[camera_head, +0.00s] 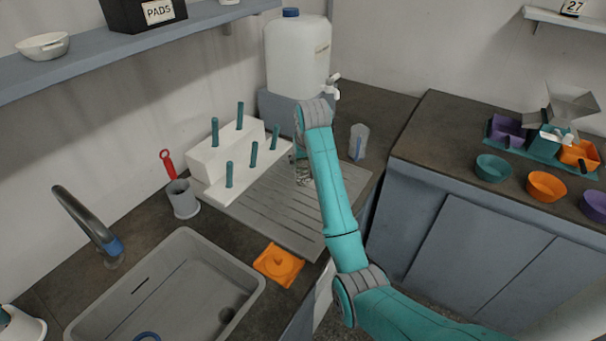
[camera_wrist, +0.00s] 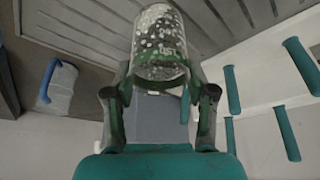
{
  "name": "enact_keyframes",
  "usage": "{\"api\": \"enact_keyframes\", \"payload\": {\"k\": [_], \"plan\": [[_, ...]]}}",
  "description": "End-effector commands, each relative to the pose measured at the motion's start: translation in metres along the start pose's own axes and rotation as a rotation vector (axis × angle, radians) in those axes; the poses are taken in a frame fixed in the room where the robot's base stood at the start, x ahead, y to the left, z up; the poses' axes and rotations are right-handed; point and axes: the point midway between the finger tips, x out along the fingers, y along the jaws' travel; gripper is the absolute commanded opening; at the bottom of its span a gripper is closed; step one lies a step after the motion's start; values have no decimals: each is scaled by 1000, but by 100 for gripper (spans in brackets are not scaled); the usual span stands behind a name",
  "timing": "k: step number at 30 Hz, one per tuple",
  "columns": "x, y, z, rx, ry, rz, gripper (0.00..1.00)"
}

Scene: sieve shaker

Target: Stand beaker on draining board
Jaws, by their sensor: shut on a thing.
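The clear beaker, covered with pale specks or droplets, is between the fingers of my gripper (camera_wrist: 160,82) in the wrist view, where the beaker (camera_wrist: 160,38) extends past the fingertips. In the head view only a sliver of the beaker (camera_head: 302,173) shows left of my teal arm, over the far part of the draining board. The grey ribbed draining board (camera_head: 262,215) lies on the counter, and its grooves (camera_wrist: 85,28) also show in the wrist view. My arm hides the gripper in the head view. I cannot tell whether the beaker touches the board.
A white stepped rack (camera_head: 207,163) with several teal pegs stands close behind the board. A clear vessel with a blue part (camera_head: 358,142) stands right of it. A water carboy (camera_head: 297,55) is behind. An orange object (camera_head: 278,265) and the sink (camera_head: 165,290) are in front. The board's near part is clear.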

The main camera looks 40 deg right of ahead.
Motion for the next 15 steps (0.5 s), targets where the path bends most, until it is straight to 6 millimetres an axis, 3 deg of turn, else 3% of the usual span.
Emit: {"api": "enact_keyframes", "payload": {"k": [15], "plan": [[40,0,16,0,2,0,16]]}}
